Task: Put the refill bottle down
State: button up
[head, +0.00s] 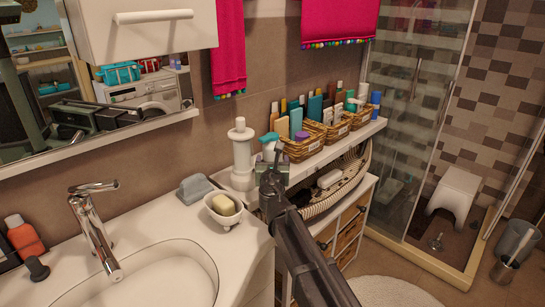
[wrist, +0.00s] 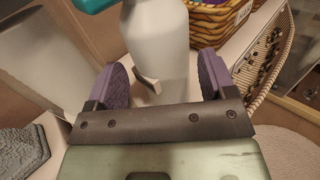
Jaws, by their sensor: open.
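The refill bottle appears to be the pale bottle with a teal top (head: 270,142) at the near end of the white shelf, beside the wicker baskets. In the wrist view its smooth whitish body (wrist: 156,45) stands between my gripper's purple-padded fingers. My gripper (head: 271,170) is open, with one finger on each side of the bottle; it also shows in the wrist view (wrist: 158,85). Gaps show beside the bottle in the wrist view. The bottle looks upright. Its base is hidden by my gripper, so its contact with the shelf cannot be seen.
A white turned pillar (head: 241,155) stands just left of the bottle. Wicker baskets (head: 303,148) full of bottles line the shelf behind it. A soap dish (head: 224,210) and a grey-blue cloth-like item (head: 196,189) lie by the sink. A curved wicker basket (head: 338,185) sits below.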

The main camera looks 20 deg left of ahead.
jog(key=v, duration=0.8)
jog(key=d+f+m+g+h, duration=0.2)
jog(key=d+f+m+h, duration=0.1)
jog(key=d+m, duration=0.5)
jog(key=d+f+m+g+h, duration=0.2)
jog(key=d+m+h, duration=0.3)
jog(key=d, duration=0.6)
jog(key=d+f+m+g+h, duration=0.1)
jog(key=d+f+m+h, duration=0.15)
jog(key=d+m, duration=0.6)
jog(key=s+d+f+m+g+y, duration=0.2)
jog(key=s+d+f+m+g, duration=0.3)
jog(key=s+m, duration=0.3)
jog(key=s+d+f+m+g+y, duration=0.2)
jog(key=s+d+f+m+g, duration=0.2)
jog(key=s+d+m+g, duration=0.2)
jog(key=s+d+m, duration=0.2)
jog(key=s+m, duration=0.1)
jog(key=m, duration=0.1)
jog(key=shift+s+d+f+g, duration=0.2)
jog(key=shift+d+f+g, duration=0.1)
jog(key=shift+f+g, duration=0.1)
jog(key=shift+o, duration=0.3)
jog(key=shift+s+y, duration=0.2)
jog(key=shift+y, duration=0.15)
jog(key=shift+a, duration=0.1)
